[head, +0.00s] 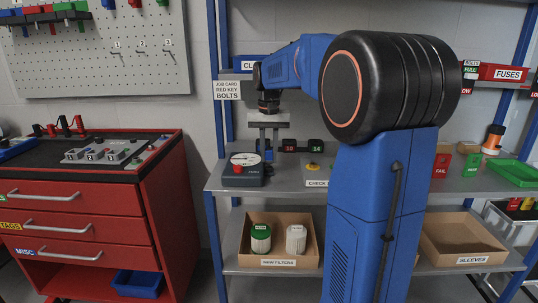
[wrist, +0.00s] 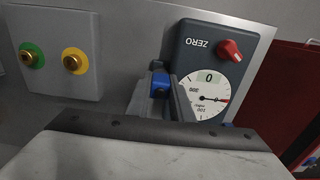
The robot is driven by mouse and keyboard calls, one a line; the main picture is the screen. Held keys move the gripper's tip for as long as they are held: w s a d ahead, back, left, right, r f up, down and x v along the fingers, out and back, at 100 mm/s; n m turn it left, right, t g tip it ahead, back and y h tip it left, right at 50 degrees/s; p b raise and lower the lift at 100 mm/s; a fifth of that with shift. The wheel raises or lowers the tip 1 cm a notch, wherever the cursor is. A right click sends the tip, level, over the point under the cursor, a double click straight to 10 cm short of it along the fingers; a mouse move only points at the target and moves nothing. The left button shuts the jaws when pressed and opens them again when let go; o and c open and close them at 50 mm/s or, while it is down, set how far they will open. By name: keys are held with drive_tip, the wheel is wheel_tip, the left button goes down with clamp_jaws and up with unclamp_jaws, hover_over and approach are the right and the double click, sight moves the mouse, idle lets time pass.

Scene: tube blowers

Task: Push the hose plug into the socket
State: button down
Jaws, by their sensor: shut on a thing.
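My gripper (wrist: 165,98) is shut on a small blue piece (wrist: 160,84), which looks like the hose plug. Only its end shows between the fingers, and no hose is visible. A grey panel (wrist: 52,78) at the left of the wrist view bears two brass sockets, one in a green ring (wrist: 32,56) and one in a yellow ring (wrist: 75,61). The blue piece is right of both and apart from them. In the head view, my gripper (head: 266,147) points down over the bench, close to the dial gauge box (head: 255,179).
The gauge box also shows right of my fingers in the wrist view (wrist: 207,60), with a red knob (wrist: 231,50). The bench shelf (head: 285,190) also holds digit displays (head: 302,146). A filter box (head: 278,263) sits below. A red cabinet (head: 80,210) stands left.

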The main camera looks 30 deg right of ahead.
drive_tip(key=shift+f, duration=0.25)
idle(0.7)
drive_tip(key=shift+r, duration=0.15)
drive_tip(key=shift+r, duration=1.9)
drive_tip(key=n, duration=0.5)
drive_tip(key=shift+r, duration=0.1)
drive_tip(key=n, duration=0.4)
drive_tip(key=shift+r, duration=0.1)
drive_tip(key=n, duration=0.4)
drive_tip(key=shift+r, duration=0.1)
drive_tip(key=n, duration=0.4)
drive_tip(key=shift+r+n, duration=0.1)
drive_tip(key=shift+n, duration=0.3)
drive_tip(key=shift+f, duration=2.2)
